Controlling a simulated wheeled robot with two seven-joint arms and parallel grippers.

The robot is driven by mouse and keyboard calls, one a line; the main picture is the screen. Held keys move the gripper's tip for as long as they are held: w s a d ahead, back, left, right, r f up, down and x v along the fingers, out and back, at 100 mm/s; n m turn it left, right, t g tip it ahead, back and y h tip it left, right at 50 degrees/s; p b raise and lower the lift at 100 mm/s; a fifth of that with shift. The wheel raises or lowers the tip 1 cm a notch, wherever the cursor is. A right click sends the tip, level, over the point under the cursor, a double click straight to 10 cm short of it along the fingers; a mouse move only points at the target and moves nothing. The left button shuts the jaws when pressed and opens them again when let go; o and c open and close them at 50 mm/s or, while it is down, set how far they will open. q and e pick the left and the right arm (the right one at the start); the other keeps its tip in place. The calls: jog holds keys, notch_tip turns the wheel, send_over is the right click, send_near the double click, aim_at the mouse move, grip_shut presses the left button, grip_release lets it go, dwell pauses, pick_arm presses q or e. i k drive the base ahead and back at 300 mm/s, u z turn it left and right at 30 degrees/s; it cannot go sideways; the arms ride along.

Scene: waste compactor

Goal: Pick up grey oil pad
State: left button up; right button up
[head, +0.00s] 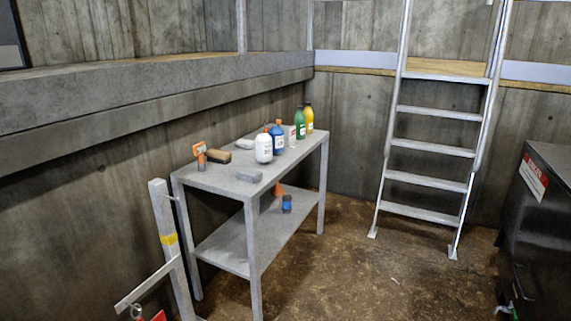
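A small flat grey pad (248,176), which looks like the grey oil pad, lies on the top of a grey metal table (215,176), close to the front edge. Its top is uncovered and nothing touches it from above. Neither of my grippers shows in the head view.
The table top also bears a brown block (218,156), an orange-topped tool (200,154), a white bottle (264,148), a blue bottle (278,138), a green bottle (300,124) and a yellow bottle (308,119). A grey post (160,215) stands at the table's left. A ladder (430,180) and dark cabinet (545,220) stand right.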

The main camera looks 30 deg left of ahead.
aim_at(252, 176)
jog(key=u, duration=0.45)
jog(key=i, duration=2.35)
jog(key=u, duration=1)
